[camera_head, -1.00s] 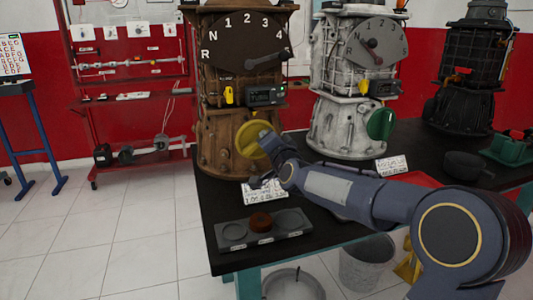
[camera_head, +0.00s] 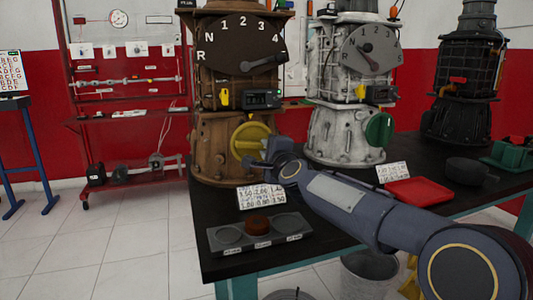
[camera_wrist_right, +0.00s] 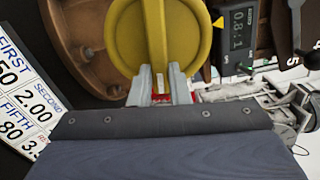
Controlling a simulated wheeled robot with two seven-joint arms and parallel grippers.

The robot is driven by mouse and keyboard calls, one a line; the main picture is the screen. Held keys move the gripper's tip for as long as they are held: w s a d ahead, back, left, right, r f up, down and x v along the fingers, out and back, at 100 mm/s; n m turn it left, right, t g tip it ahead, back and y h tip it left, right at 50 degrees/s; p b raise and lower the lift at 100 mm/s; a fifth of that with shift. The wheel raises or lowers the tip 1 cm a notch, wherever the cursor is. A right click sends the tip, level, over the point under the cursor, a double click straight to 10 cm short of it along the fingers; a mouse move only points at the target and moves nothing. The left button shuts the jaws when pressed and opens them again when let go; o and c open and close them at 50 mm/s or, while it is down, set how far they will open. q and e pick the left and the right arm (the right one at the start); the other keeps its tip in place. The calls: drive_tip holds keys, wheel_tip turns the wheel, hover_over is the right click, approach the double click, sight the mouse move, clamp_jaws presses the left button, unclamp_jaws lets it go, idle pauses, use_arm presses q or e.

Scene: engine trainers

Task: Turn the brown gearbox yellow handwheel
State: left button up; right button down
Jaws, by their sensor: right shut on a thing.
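The brown gearbox (camera_head: 213,150) stands on the black table, with a dark numbered dial (camera_head: 232,50) at its top. The dial's pointer aims right, just below the 4. The yellow handwheel (camera_head: 247,132) is a round disc with a raised bar across it, low on the gearbox's front. My right gripper (camera_head: 253,157) is at the handwheel. In the right wrist view, its fingers (camera_wrist_right: 159,84) are shut on the bar of the yellow handwheel (camera_wrist_right: 192,35), one finger on each side. A display (camera_wrist_right: 242,28) beside the wheel reads 0.8:1. My left gripper is not in view.
A white gearbox (camera_head: 335,135) with a green wheel stands to the right. A number card (camera_head: 262,195) and a grey tray (camera_head: 228,241) with a brown round piece are in front. A red tray (camera_head: 418,191) lies right of my arm.

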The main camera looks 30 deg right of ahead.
drive_tip(key=shift+f+m, duration=0.15)
drive_tip(key=shift+m, duration=0.35)
drive_tip(key=c, duration=1.4)
unclamp_jaws()
drive_tip(key=shift+o, duration=0.2)
drive_tip(key=v, duration=0.7)
drive_tip(key=shift+s, duration=0.4)
drive_tip(key=shift+a, duration=0.1)
